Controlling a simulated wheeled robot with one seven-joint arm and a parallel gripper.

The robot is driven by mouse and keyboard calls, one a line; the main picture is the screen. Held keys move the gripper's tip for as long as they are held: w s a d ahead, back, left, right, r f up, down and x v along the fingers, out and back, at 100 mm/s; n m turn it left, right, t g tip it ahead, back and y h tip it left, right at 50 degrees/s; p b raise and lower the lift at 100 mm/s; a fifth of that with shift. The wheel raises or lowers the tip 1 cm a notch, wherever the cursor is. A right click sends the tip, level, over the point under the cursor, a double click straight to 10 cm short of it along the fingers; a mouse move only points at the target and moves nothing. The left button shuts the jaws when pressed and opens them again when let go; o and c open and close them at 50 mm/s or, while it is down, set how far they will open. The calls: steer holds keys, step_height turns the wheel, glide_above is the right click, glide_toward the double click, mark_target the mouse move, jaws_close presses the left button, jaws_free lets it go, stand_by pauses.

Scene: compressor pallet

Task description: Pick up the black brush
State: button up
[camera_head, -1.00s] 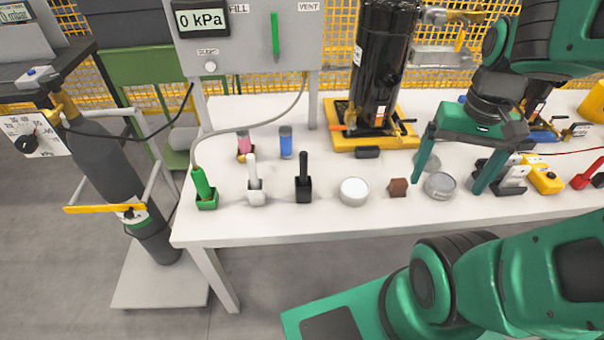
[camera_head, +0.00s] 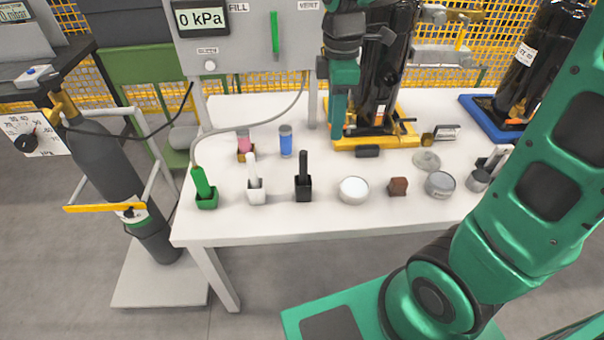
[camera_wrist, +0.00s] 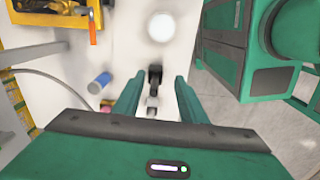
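The black brush (camera_head: 303,166) stands upright in a small black holder (camera_head: 303,189) on the white table, between a white brush (camera_head: 253,172) and a round white tin (camera_head: 353,189). My gripper (camera_head: 338,126) is above the table, behind and to the right of the black brush, pointing down and apart from it. In the wrist view my gripper (camera_wrist: 158,80) is open and empty. The black brush (camera_wrist: 155,74) shows in that view between the fingertips, farther below, with the white brush partly visible behind it.
A green brush (camera_head: 202,182) stands at the left. A blue cylinder (camera_head: 286,141) and a pink-topped item (camera_head: 244,145) stand behind. A brown block (camera_head: 398,186) and a grey tin (camera_head: 440,184) are to the right. A black compressor (camera_head: 384,85) on a yellow base is close behind my gripper.

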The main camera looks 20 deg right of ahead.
mark_target(303, 151)
steer(key=w+a+n, duration=0.1)
steer(key=a, duration=0.1)
steer(key=w+a+n, duration=0.1)
steer(key=a+n, duration=0.2)
steer(key=a, duration=0.1)
steer(key=shift+w+a+f+n, duration=0.15)
steer(key=shift+w+f+n, duration=0.2)
steer(key=shift+w+n, duration=0.05)
steer(key=shift+a+f, duration=0.15)
steer(key=shift+f, duration=0.15)
steer(key=shift+s+f, duration=0.15)
steer(key=shift+f, duration=4.95)
jaws_close()
